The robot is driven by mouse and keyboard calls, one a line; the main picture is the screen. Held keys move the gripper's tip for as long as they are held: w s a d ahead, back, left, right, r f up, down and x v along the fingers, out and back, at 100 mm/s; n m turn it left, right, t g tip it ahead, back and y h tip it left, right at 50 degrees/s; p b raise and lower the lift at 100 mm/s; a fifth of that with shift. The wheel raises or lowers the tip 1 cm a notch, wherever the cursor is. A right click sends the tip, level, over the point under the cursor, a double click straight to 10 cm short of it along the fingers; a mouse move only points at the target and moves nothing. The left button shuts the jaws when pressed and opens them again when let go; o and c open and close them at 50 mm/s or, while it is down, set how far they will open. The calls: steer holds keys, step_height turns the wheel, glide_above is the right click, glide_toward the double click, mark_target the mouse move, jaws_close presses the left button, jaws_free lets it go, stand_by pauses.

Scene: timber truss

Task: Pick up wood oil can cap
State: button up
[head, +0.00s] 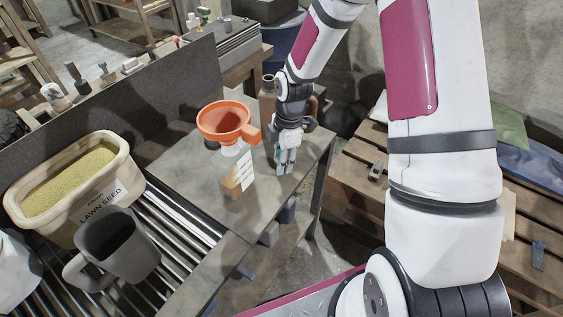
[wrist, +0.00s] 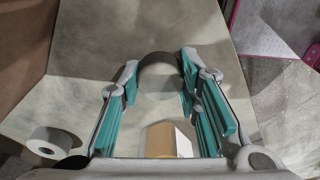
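My gripper (head: 286,166) points down over the right end of the grey bench in the head view. In the wrist view its teal-padded fingers (wrist: 158,88) are apart. A dark brown curved band (wrist: 158,58) shows beyond and between the fingertips; I cannot tell whether it is the wood oil can cap or touches the fingers. A yellow-brown and white block-like shape (wrist: 168,140) shows nearer the camera. In the head view a brown can (head: 267,98) stands behind my gripper, partly hidden by it. No cap can be made out clearly there.
An orange funnel (head: 226,120) sits in a clear bottle (head: 232,170) close left of my gripper. A lawn seed tub (head: 70,185) and grey mug (head: 118,245) stand on rollers at left. A wooden pallet (head: 350,205) is at right. The bench front is clear.

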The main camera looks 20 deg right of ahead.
steer(key=shift+r, duration=0.1)
steer(key=shift+c, duration=0.3)
steer(key=shift+r, duration=0.55)
step_height(320, 180, up, 2)
steer(key=shift+r, duration=0.1)
steer(key=shift+s+d+r, duration=0.15)
steer(key=shift+s+d, duration=0.2)
steer(key=shift+s, duration=0.3)
steer(key=s+d+r+p, duration=0.1)
steer(key=s+d, duration=0.5)
steer(key=s, duration=0.7)
steer(key=shift+d+p, duration=0.2)
steer(key=shift+p, duration=0.15)
steer(key=shift+r, duration=0.1)
